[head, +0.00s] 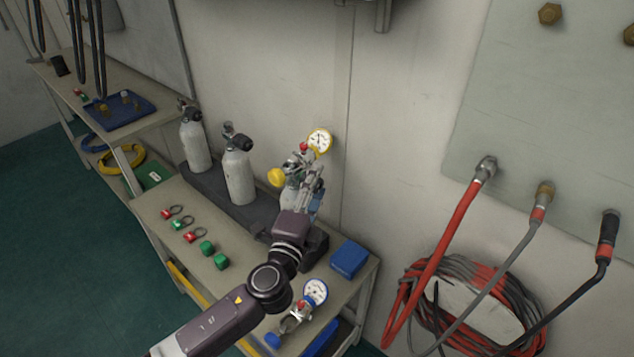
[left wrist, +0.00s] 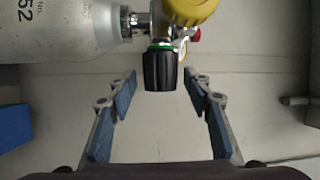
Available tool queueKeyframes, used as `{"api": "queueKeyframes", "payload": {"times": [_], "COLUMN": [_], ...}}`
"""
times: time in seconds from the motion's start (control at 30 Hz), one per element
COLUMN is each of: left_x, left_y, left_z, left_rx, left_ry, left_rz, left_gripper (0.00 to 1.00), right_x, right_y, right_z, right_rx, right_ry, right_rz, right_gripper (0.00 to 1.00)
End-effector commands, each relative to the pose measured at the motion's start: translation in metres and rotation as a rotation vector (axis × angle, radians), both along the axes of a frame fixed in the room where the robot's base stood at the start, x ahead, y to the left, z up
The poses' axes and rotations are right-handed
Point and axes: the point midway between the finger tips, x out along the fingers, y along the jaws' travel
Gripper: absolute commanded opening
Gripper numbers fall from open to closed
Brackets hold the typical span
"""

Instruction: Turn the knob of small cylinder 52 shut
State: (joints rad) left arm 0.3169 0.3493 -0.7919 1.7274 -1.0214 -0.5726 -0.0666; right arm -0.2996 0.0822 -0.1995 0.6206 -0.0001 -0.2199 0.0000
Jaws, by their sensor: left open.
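Small cylinder 52 is pale grey; in the left wrist view (left wrist: 70,30) it lies sideways in the picture at the upper left, with "52" on its wall. Its black knob (left wrist: 160,70) with a green ring hangs between my open left fingers (left wrist: 160,85), with a gap on each side. In the head view my left gripper (head: 308,185) is in front of the cylinder and hides most of it. A yellow knob (head: 276,177) and a yellow-rimmed gauge (head: 320,140) show beside and above the gripper. My right gripper is not in view.
Two more small cylinders (head: 240,178) (head: 196,147) stand on a dark rack to the left. Red and green tags, green caps (head: 221,261), a blue box (head: 349,259) and a second gauge (head: 316,291) lie on the bench. Hoses (head: 430,250) hang at the right.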

Motion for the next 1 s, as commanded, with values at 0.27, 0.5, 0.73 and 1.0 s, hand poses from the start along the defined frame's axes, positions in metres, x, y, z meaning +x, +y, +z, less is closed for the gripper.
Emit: {"api": "queueKeyframes", "payload": {"times": [0.27, 0.5, 0.73, 1.0], "left_x": [0.004, 0.004, 0.004, 0.004], "left_y": [-0.001, -0.001, -0.001, -0.001], "left_z": [0.000, 0.000, 0.000, 0.003], "left_rx": [-0.002, -0.002, -0.002, 0.011], "left_ry": [0.000, 0.000, 0.001, 0.020], "left_rz": [0.000, 0.000, 0.000, 0.001], "left_gripper": [0.46, 0.26, 0.03, 0.03], "right_x": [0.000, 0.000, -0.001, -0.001], "right_y": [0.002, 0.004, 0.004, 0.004], "right_z": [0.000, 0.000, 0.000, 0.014], "right_rx": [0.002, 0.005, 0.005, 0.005], "right_ry": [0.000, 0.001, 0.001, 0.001], "right_rz": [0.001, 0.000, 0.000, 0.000], "right_gripper": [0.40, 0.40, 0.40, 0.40]}}
